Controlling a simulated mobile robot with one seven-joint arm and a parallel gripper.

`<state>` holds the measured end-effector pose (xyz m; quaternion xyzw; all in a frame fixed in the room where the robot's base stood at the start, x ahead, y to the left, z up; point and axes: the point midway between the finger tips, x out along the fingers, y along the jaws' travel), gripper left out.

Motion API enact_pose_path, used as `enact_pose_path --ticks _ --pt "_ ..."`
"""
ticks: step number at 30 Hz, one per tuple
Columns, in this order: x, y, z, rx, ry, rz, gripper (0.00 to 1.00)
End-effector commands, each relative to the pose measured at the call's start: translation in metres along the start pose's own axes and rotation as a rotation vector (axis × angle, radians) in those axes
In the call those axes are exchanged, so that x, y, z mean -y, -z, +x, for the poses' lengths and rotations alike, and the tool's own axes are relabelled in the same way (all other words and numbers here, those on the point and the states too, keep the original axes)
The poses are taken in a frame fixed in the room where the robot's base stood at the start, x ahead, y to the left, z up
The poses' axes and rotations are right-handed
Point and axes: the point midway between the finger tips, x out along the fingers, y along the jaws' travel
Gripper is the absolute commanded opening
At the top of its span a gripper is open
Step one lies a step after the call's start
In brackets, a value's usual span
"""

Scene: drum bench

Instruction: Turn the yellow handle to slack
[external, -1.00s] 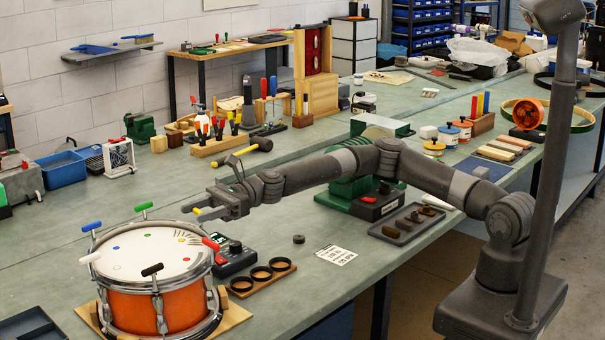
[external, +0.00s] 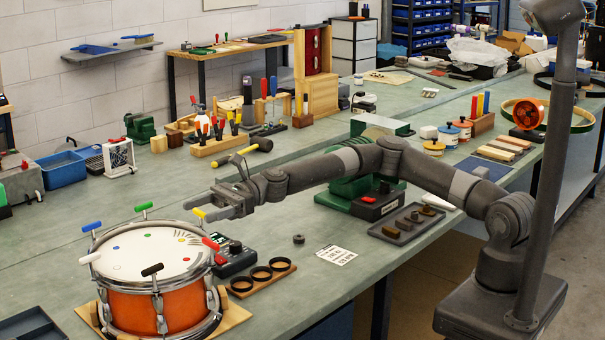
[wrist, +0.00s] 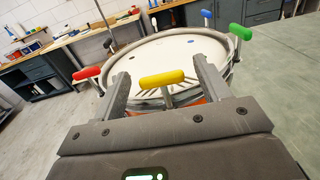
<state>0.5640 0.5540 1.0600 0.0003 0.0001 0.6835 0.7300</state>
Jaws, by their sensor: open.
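The drum (external: 160,310) has an orange shell and a white head, and stands on a wooden board at the front left of the bench. The yellow handle (external: 198,213) is a T-shaped key on the drum's rim; it also shows in the wrist view (wrist: 162,78). My gripper (external: 207,204) is open at the drum's right edge. In the wrist view its two fingers (wrist: 160,80) stand on either side of the yellow handle, with a gap visible on both sides. I cannot tell whether the fingers are level with the handle.
Other rim handles are red (external: 210,244), black (external: 152,270), white (external: 89,258), blue (external: 92,226) and green (external: 144,206). A dark box with a knob (external: 235,258) and several black rings (external: 262,272) sit right of the drum.

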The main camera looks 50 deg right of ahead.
Motion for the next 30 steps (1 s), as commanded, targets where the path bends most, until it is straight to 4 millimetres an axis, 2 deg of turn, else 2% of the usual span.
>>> enact_pose_path --ticks 9,15,21,30 --pt "0.001 0.0 -0.059 0.0 0.002 0.0 0.69" --pt "0.0 0.0 -0.084 0.0 0.0 0.0 0.69" --pt "-0.001 0.0 -0.093 0.0 0.0 -0.001 0.69" --pt "-0.001 0.0 -0.093 0.0 -0.001 -0.001 0.69"
